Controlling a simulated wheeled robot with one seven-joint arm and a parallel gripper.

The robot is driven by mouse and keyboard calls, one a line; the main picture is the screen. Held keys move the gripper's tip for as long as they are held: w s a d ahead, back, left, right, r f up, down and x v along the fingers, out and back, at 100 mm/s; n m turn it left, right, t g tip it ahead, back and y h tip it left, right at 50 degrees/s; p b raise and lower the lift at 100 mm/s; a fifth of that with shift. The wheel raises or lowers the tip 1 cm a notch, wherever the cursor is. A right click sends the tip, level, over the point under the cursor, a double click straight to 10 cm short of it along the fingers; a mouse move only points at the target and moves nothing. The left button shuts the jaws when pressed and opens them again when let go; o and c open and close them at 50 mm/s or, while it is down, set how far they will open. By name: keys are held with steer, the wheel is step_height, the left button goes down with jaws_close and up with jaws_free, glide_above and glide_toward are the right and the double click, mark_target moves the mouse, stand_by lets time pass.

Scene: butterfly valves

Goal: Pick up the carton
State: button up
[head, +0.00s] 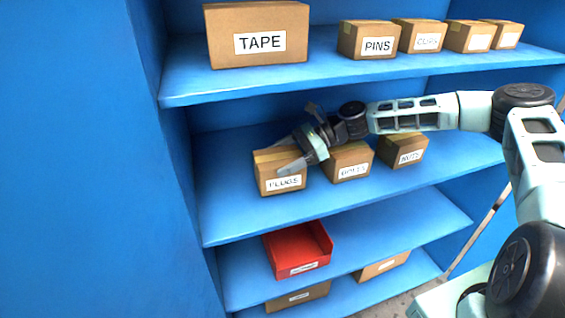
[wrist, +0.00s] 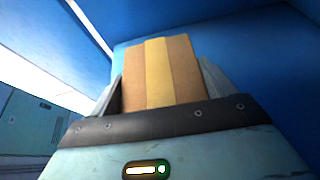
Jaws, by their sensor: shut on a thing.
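The carton labelled PLUGS (head: 270,184) stands at the left of the middle shelf in the head view. My gripper (head: 284,156) reaches in from the right, with its fingers on either side of this carton. In the wrist view the carton's top (wrist: 160,75), brown with a paler tape strip, fills the space between the fingers. My gripper (wrist: 160,92) is shut on the carton. The carton appears at shelf level; I cannot tell whether its base touches the shelf.
Cartons labelled BOLTS (head: 350,165) and NUTS (head: 404,151) stand to the right on the same shelf (head: 330,205). The upper shelf holds a TAPE carton (head: 257,36), a PINS carton (head: 368,40) and others. A red bin (head: 298,250) sits below. The cabinet's left wall is close.

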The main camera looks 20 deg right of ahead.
steer(key=shift+r, duration=0.5)
steer(key=s+r+b, duration=0.1)
steer(key=s+b, duration=0.1)
steer(key=s, duration=1.6)
